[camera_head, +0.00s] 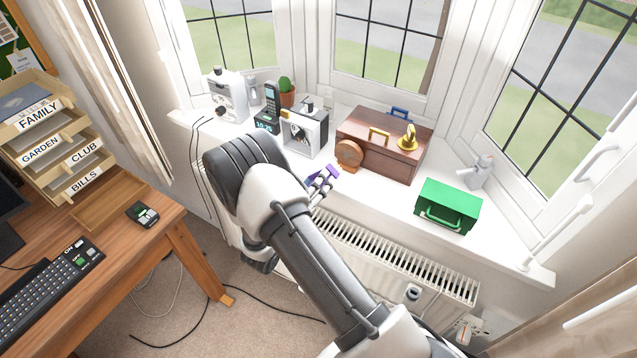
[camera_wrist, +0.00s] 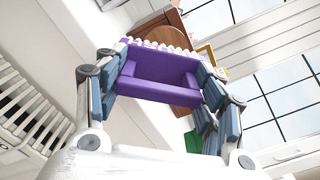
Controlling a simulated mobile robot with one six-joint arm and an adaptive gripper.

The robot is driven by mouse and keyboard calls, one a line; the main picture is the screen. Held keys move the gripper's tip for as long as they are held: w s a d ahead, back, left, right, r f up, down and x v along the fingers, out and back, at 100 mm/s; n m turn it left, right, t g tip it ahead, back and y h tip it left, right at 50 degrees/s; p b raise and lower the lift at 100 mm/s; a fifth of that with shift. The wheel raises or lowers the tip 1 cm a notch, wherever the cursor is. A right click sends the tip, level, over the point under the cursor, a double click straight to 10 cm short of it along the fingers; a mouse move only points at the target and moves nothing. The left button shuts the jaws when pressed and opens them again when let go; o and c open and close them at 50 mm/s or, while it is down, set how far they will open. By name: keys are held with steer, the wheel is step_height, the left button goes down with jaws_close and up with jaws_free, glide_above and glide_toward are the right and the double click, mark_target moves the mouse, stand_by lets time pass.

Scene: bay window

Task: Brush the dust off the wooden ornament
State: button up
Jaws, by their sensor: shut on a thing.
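The wooden ornament (camera_head: 349,153) is a round brown disc on a small orange-brown base, standing upright on the white sill in front of a wooden box. My gripper (camera_head: 324,183) is shut on a purple brush (camera_head: 327,173), just in front of and left of the ornament. In the wrist view the brush (camera_wrist: 160,75) sits between both fingers, its white bristles pointing away from my gripper. The ornament (camera_wrist: 172,36) shows just beyond the bristles and is partly hidden by them. I cannot tell whether they touch. Dust is too small to make out.
The wooden box (camera_head: 385,145) carries a brass object (camera_head: 408,137). A white-and-black device (camera_head: 305,130) stands to the left, a green box (camera_head: 447,205) and a grey tap-like object (camera_head: 481,170) to the right. The radiator (camera_head: 400,262) is below the sill.

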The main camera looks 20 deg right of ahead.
steer(key=shift+b+x, duration=0.55)
steer(key=shift+x, duration=2.35)
steer(key=shift+w+d, duration=0.3)
steer(key=shift+d, duration=0.1)
steer(key=shift+s+d+p, duration=0.2)
steer(key=shift+s+d, duration=0.4)
steer(key=shift+s, duration=0.2)
steer(key=shift+s+d+p, duration=0.2)
steer(key=shift+s+d, duration=0.35)
steer(key=shift+s, duration=0.3)
steer(key=shift+w+d, duration=0.1)
steer(key=shift+w+a+b, duration=0.45)
steer(key=shift+w+a, duration=0.15)
steer(key=shift+w, duration=0.25)
steer(key=shift+w+a+b, duration=0.45)
steer(key=shift+w+a, duration=0.15)
steer(key=shift+w, duration=0.2)
steer(key=shift+r, duration=0.1)
steer(key=v, duration=0.6)
steer(key=shift+p, duration=0.4)
